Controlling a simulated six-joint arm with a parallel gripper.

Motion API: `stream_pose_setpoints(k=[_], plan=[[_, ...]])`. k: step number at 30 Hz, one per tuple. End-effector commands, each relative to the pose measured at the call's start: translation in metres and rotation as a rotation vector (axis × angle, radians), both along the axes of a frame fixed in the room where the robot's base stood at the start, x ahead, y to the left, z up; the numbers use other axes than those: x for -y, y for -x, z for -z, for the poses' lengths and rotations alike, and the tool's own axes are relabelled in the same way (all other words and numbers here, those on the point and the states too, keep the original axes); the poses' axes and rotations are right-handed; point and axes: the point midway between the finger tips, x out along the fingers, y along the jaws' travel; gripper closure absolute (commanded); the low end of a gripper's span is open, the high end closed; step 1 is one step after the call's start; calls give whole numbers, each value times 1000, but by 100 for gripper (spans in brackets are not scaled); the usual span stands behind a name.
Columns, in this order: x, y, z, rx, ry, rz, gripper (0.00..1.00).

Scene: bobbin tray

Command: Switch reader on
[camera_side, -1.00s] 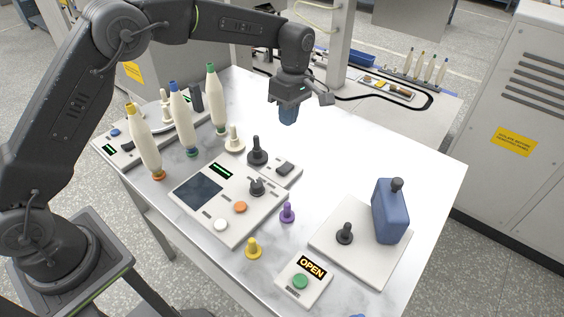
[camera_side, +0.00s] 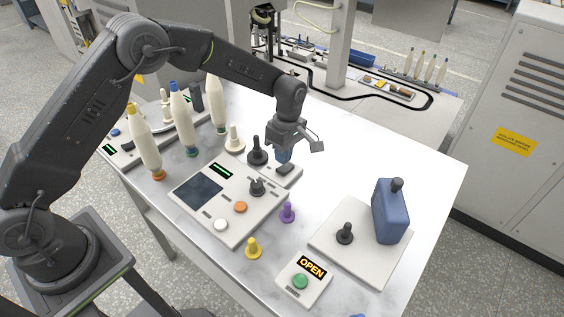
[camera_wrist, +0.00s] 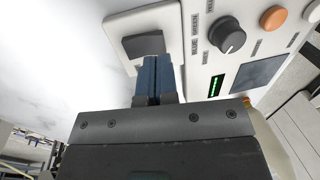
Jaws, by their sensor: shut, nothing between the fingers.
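A black rocker switch (camera_side: 285,169) sits on a small white plate beside a white panel (camera_side: 228,232) with a dark screen (camera_side: 198,190), a lit green display, a grey knob (camera_side: 257,187), an orange button and a white button. My gripper (camera_side: 283,156) is shut and empty, pointing down just above and behind the rocker switch. In the wrist view its blue fingers (camera_wrist: 158,64) are together, with the rocker switch (camera_wrist: 143,44) just beyond the tips. I cannot tell whether they touch it, nor which way the rocker is tipped.
A black peg (camera_side: 257,152) stands close left of my gripper. Purple and yellow pegs, a green-button box reading OPEN (camera_side: 313,267) and a blue bottle (camera_side: 390,210) are nearer. The table's right back is clear.

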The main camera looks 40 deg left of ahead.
Motion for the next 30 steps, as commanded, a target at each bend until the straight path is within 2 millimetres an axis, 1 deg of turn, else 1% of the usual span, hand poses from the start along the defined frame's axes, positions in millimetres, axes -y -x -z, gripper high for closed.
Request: stream_pose_setpoints(k=[1, 3, 7, 19, 22, 30], plan=[[0, 2, 8, -4, 0, 0, 100], [0, 3, 16, -2, 0, 0, 100], [0, 4, 25, -1, 0, 0, 100], [0, 5, 28, 0, 0, 0, 100], [0, 8, 35, -3, -1, 1, 100], [0, 7, 34, -2, -1, 1, 100]])
